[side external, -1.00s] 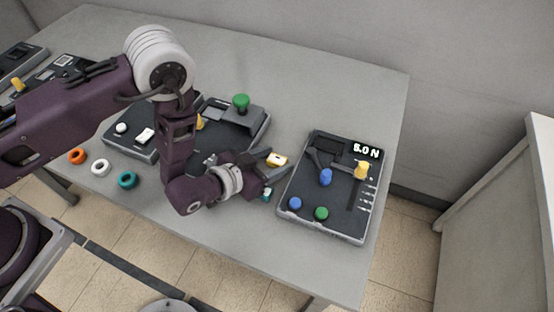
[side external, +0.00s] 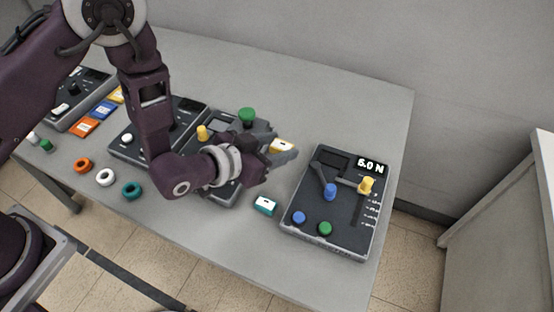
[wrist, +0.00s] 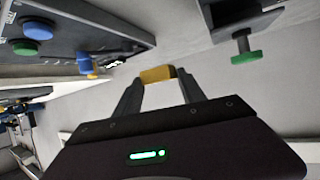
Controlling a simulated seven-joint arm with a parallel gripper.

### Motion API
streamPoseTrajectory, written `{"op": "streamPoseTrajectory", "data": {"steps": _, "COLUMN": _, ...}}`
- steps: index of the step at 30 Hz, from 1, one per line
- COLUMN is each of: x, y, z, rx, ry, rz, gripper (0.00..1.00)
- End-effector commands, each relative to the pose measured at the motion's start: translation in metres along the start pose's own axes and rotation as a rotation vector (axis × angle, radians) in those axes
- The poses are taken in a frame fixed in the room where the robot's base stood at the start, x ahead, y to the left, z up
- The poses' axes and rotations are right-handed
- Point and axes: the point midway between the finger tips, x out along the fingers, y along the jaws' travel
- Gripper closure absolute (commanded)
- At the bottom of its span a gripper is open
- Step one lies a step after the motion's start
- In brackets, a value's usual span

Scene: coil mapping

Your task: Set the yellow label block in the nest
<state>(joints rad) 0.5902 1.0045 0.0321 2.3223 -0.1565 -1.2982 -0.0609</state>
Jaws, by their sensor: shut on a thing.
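My gripper (side external: 280,148) is shut on the yellow label block (side external: 283,145), which has a pale top face. In the side view they are between the middle console and the right console, apparently above the table. In the wrist view the yellow block (wrist: 157,74) spans the two fingertips (wrist: 156,80), with grey table behind it. I cannot tell for certain which part is the nest; a row of orange, blue and yellow tiles (side external: 84,127) lies at the left.
A teal label block (side external: 265,206) lies on the table below my gripper. The right console (side external: 302,240) carries blue, green and yellow knobs. The middle console has a green knob (side external: 247,115). Orange, white and teal rings (side external: 132,190) lie at the front left.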

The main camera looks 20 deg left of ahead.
Motion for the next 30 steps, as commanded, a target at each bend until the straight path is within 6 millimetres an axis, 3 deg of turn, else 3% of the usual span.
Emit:
{"op": "streamPoseTrajectory", "data": {"steps": 8, "x": -0.024, "y": 0.000, "z": -0.051, "rx": -0.001, "ry": 0.006, "rz": 0.001, "gripper": 0.91}}
{"op": "streamPoseTrajectory", "data": {"steps": 14, "x": -0.016, "y": -0.044, "z": -0.053, "rx": -0.012, "ry": 0.008, "rz": -0.010, "gripper": 0.91}}
{"op": "streamPoseTrajectory", "data": {"steps": 19, "x": -0.015, "y": -0.092, "z": -0.054, "rx": -0.018, "ry": 0.012, "rz": -0.018, "gripper": 0.91}}
{"op": "streamPoseTrajectory", "data": {"steps": 24, "x": -0.021, "y": -0.149, "z": -0.051, "rx": -0.021, "ry": 0.012, "rz": -0.027, "gripper": 0.91}}
{"op": "streamPoseTrajectory", "data": {"steps": 30, "x": -0.035, "y": -0.196, "z": -0.043, "rx": -0.019, "ry": 0.007, "rz": -0.034, "gripper": 0.91}}
